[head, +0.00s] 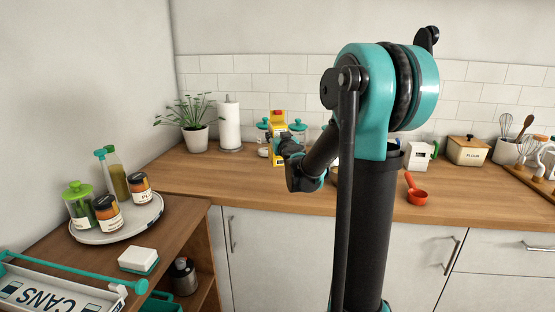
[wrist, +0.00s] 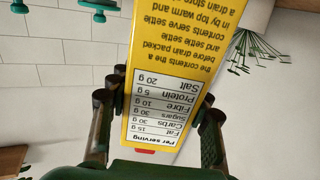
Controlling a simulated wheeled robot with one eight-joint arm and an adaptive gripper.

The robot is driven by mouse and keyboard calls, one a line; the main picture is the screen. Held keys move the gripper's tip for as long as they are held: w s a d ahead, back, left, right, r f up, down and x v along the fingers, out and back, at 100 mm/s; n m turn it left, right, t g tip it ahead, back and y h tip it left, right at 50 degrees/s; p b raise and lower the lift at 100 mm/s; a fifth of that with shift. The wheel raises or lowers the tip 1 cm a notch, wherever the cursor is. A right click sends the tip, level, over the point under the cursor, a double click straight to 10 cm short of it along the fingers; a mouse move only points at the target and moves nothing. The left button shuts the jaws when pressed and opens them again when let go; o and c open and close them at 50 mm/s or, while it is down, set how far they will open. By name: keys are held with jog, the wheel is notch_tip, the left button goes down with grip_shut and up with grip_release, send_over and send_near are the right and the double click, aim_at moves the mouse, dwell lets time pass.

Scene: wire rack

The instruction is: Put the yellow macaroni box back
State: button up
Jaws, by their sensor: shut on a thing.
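The yellow macaroni box (head: 279,128) is upright in the head view, over the back of the wooden counter, partly hidden by my arm. In the wrist view the yellow box (wrist: 195,45) fills the middle, with its white nutrition panel and text upside down in the picture. My gripper (wrist: 160,95) is shut on the box, one finger on each side. In the head view my gripper (head: 288,148) is small and dark in front of the box. I cannot tell whether the box's base touches the counter.
Teal-lidded jars (head: 298,129) stand close by the box. A paper towel roll (head: 230,126) and a potted plant (head: 195,124) stand to the left. A round tray (head: 120,225) holds jars on the lower-left shelf unit.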

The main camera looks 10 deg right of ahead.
aim_at(278, 158)
notch_tip(278, 158, down, 9)
jog(key=shift+f, duration=0.2)
dwell(0.3)
jog(key=shift+f, duration=0.15)
jog(key=o, duration=1.4)
